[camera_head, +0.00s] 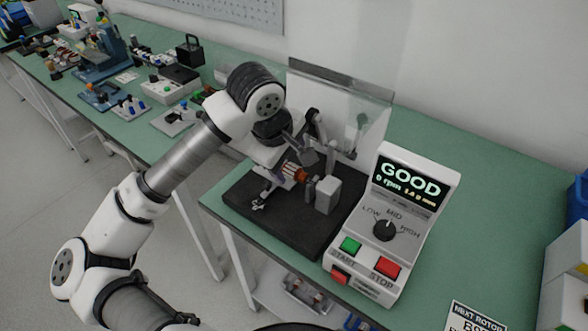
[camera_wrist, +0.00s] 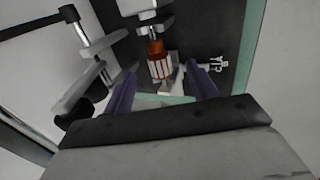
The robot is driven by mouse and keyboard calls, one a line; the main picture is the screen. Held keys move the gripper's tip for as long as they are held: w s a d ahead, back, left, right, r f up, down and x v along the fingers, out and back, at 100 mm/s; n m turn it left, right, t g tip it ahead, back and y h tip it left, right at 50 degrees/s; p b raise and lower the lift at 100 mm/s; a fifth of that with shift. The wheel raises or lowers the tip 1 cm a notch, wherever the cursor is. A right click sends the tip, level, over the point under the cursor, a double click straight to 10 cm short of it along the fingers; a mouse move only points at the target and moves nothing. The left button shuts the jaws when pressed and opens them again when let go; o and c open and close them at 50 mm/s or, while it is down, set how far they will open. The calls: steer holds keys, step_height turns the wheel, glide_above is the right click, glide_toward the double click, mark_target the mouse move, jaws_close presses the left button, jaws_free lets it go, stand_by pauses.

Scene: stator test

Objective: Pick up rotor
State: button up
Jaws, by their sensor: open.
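The rotor (camera_head: 296,172) has a copper-orange and white-striped body and sits in the test fixture on a black base plate (camera_head: 305,238). In the wrist view the rotor (camera_wrist: 159,64) lies in line with a light grey block at the top. My gripper (camera_wrist: 162,88) is open, with its two purple fingers on either side of the rotor's near end. I cannot tell whether they touch it. In the head view my gripper (camera_head: 280,177) is partly hidden by my wrist and the fixture arms.
The control box (camera_head: 416,195) stands right of the fixture; its screen reads "GOOD" and "0 rpm". A clear upright shield (camera_head: 345,105) stands behind. A sign (camera_head: 476,316) lies at the lower right. Other tools stand on the far-left bench. Green table behind the control box is free.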

mark_target(293, 170)
steer(key=shift+p+x, duration=1.1)
steer(key=shift+x, duration=1.55)
steer(key=shift+w+a, duration=0.1)
steer(key=shift+w, duration=0.1)
steer(key=shift+c, duration=0.5)
steer(key=shift+r, duration=0.1)
steer(key=c, duration=1.1)
steer(key=shift+s+a+r+b, duration=0.1)
steer(key=shift+b, duration=0.25)
steer(key=shift+c, duration=0.2)
steer(key=shift+r+b, duration=0.15)
steer(key=shift+b, duration=0.15)
step_height(293, 170, up, 6)
steer(key=shift+b, duration=0.85)
steer(key=s+a+b, duration=0.6)
steer(key=s+a, duration=0.5)
steer(key=s, duration=0.5)
steer(key=shift+a+r, duration=0.25)
steer(key=shift+a, duration=0.05)
